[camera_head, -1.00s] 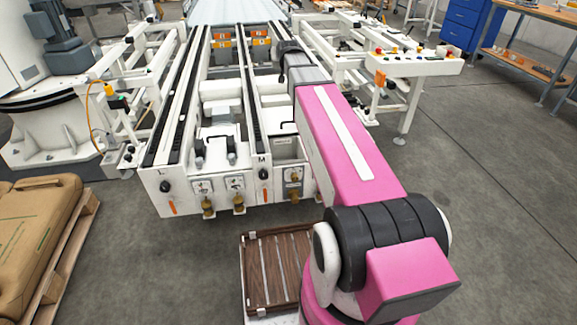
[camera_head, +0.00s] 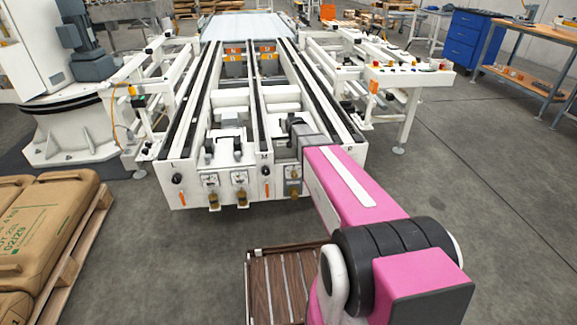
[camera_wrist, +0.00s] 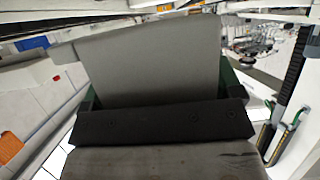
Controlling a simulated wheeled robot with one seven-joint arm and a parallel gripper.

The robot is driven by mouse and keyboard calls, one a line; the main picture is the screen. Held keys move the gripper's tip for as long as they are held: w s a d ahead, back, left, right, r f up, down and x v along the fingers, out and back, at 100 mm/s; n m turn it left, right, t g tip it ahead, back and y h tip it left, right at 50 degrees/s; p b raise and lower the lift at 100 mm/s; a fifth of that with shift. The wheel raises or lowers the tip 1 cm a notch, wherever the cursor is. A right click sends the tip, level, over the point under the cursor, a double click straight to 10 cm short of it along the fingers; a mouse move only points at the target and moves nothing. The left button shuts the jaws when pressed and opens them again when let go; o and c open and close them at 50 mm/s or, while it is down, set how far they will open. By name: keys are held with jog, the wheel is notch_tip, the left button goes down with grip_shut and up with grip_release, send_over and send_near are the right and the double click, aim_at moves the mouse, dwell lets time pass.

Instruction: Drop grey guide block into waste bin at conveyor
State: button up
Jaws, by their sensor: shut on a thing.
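The grey guide block (camera_wrist: 150,65) fills the upper middle of the wrist view as a broad, smooth grey slab. My gripper (camera_wrist: 162,104) is shut on it; a dark jaw bar crosses its near edge. Dark green edges (camera_wrist: 234,80) show beside the block, and I cannot tell what they belong to. In the head view my pink arm reaches over the near right end of the conveyor (camera_head: 262,150). I cannot make out the waste bin in either view.
White side frames flank the conveyor, with a button panel (camera_head: 408,76) at right. A brown slatted tray (camera_head: 278,285) lies close by in front. Brown sacks (camera_head: 45,235) on a pallet stand at left. The floor at right is clear.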

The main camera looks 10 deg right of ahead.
notch_tip(320, 180, down, 6)
jog(key=shift+f, duration=0.2)
dwell(0.4)
jog(key=shift+s, duration=0.1)
jog(key=o, duration=0.8)
jog(key=shift+c, duration=0.2)
jog(key=shift+s, duration=0.1)
